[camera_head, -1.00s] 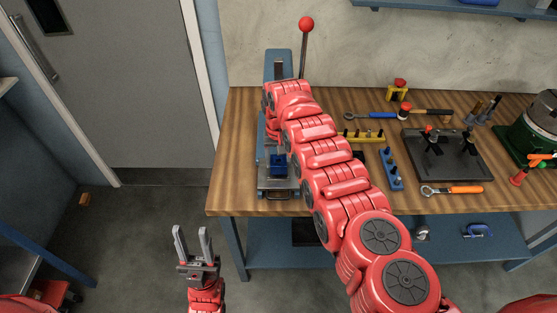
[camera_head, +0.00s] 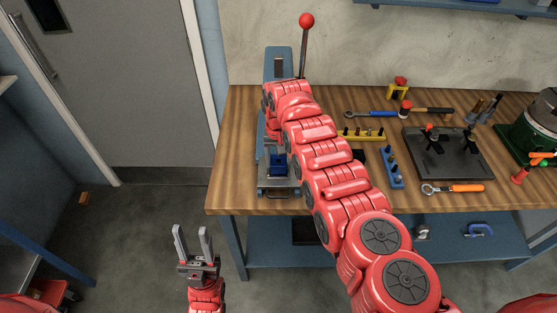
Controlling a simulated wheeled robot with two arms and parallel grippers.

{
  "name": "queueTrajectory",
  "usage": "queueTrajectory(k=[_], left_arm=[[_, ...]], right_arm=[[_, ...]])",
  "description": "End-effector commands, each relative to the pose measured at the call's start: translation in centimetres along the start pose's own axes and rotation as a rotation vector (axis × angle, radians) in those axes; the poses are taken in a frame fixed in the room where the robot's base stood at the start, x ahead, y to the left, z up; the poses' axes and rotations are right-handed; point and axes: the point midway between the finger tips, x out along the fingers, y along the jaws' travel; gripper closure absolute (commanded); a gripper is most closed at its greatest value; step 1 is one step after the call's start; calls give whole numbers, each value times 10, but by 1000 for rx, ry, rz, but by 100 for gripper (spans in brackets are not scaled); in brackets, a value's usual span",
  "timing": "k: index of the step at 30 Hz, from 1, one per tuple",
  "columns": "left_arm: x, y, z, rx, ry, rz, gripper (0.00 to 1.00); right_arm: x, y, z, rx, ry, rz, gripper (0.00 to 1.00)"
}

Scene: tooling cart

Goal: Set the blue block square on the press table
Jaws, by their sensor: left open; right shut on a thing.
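The blue block (camera_head: 278,165) is at the front of the press (camera_head: 279,66), low over or on its grey table (camera_head: 276,183). I cannot tell whether it touches the table or sits square. My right arm reaches across the bench to the press. My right gripper (camera_head: 281,151) is shut on the block from above, mostly hidden by my own wrist. My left gripper (camera_head: 192,243) is open and empty, fingers up, in front of the bench over the floor.
The press lever with its red knob (camera_head: 306,20) stands upright behind my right arm.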

Motion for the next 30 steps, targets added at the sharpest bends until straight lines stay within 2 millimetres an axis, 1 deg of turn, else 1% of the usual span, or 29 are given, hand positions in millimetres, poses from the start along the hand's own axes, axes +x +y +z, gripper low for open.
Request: queueTrajectory(k=[11,30], left_arm=[[0,0,0,0,0,0,56],[-10,0,2,0,0,0,56]], right_arm=[[0,0,0,0,1,0,100],[8,0,0,0,1,0,100]])
